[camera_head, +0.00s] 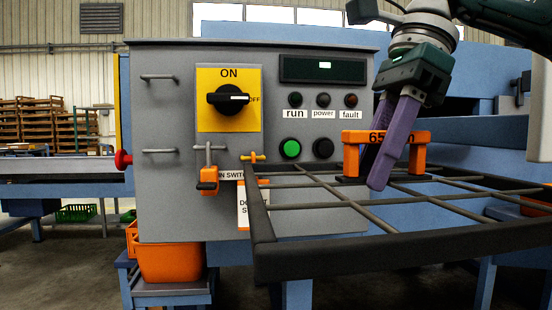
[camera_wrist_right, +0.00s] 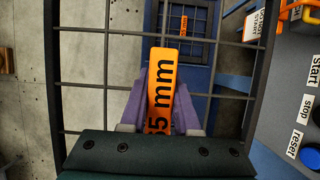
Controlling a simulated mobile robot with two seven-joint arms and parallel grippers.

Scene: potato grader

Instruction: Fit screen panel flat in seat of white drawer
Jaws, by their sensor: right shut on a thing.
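The screen panel (camera_head: 262,218) is a dark-framed grid of metal bars with an orange handle (camera_head: 352,150) marked 65 mm. It reaches across the right foreground, in front of the grey control cabinet. My right gripper (camera_head: 380,165) has purple fingers and is shut on the handle from above. In the right wrist view the fingers stand on both sides of the handle (camera_wrist_right: 161,75), and the panel's frame (camera_wrist_right: 52,60) spreads around it. I cannot make out the white drawer or its seat for certain. My left gripper is not in view.
The grey cabinet (camera_head: 165,205) carries a yellow ON/OFF switch (camera_head: 229,98), buttons and an orange padlock (camera_head: 207,180). An orange bin (camera_head: 170,262) stands below. Under the panel, the wrist view shows another orange mm label (camera_wrist_right: 183,22) and, at right, a button box (camera_wrist_right: 305,75).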

